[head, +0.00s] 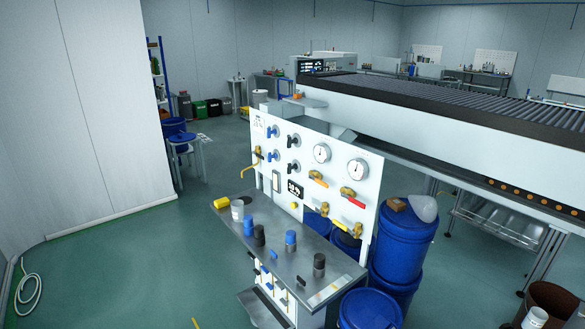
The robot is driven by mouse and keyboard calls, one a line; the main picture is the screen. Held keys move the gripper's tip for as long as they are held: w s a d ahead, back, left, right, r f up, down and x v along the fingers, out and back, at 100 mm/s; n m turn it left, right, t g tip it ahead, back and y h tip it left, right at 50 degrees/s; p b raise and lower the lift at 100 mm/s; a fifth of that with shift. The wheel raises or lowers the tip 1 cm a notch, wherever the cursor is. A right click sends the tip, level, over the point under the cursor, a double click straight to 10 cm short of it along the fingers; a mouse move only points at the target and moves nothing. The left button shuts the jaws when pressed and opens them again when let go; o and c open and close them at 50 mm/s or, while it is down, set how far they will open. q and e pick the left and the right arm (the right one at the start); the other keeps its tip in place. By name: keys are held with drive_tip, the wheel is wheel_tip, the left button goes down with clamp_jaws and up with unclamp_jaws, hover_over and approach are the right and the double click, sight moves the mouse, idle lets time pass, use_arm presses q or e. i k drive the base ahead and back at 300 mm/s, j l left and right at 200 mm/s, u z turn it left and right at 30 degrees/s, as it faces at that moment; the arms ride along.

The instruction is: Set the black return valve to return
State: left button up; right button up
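A white upright panel (335,163) stands on a grey metal bench (262,262) in the middle of the head view. Two black-handled valves sit on its left half, an upper one (293,141) and a lower one (293,167). Two blue-handled valves, upper (272,131) and lower (273,156), are to their left. I cannot read labels that tell which black valve is the return valve. More small black and blue handles show low on the bench front. Neither of my grippers is in view.
Two gauges, red and yellow levers are on the panel's right half. Blue and black cylinders (290,241) and a white cup (237,210) stand on the bench. Blue drums (403,243) stand right of it. Green floor (130,270) is open at left.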

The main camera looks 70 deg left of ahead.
sight(290, 167)
drive_tip(key=u, duration=2.4)
